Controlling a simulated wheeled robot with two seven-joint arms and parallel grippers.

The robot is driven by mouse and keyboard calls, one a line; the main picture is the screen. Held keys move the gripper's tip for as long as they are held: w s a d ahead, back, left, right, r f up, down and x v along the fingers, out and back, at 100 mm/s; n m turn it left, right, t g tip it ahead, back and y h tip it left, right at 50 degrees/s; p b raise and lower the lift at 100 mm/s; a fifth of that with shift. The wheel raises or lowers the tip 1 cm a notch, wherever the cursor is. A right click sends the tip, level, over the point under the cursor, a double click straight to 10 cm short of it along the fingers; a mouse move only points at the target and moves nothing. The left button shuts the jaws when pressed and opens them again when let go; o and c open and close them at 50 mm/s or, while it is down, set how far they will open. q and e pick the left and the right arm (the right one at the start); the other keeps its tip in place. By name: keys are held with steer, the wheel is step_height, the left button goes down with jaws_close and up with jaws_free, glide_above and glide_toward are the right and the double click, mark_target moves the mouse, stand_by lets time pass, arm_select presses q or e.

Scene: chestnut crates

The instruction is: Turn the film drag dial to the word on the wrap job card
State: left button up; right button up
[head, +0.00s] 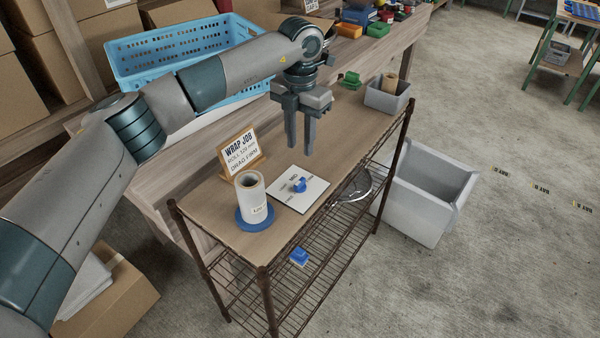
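The wrap job card (240,152) stands tilted on a wooden holder on the cart top. It reads "WRAP JOB", a roll line, and "DRAG FIRM". The film drag dial is a blue knob (300,185) on a white plate (288,198) lying in front of the card. A word like "MID" shows at the plate's far edge; the other words and the exact pointer direction are too small to tell. My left gripper (300,149) points down above and behind the dial, apart from it, fingers open and empty. My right gripper is out of view.
A white film roll (251,188) stands on a blue disc (254,221) left of the dial. A grey bin (388,101) and a green item (349,80) are at the cart's far end. A blue crate (170,54) stands behind my arm. A grey tub (410,207) is on the floor right.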

mark_target(300, 181)
arm_select(q)
step_height(300, 181, down, 11)
steer(key=p, duration=0.3)
steer(key=shift+p, duration=0.35)
steer(key=shift+f, duration=0.65)
jaws_close()
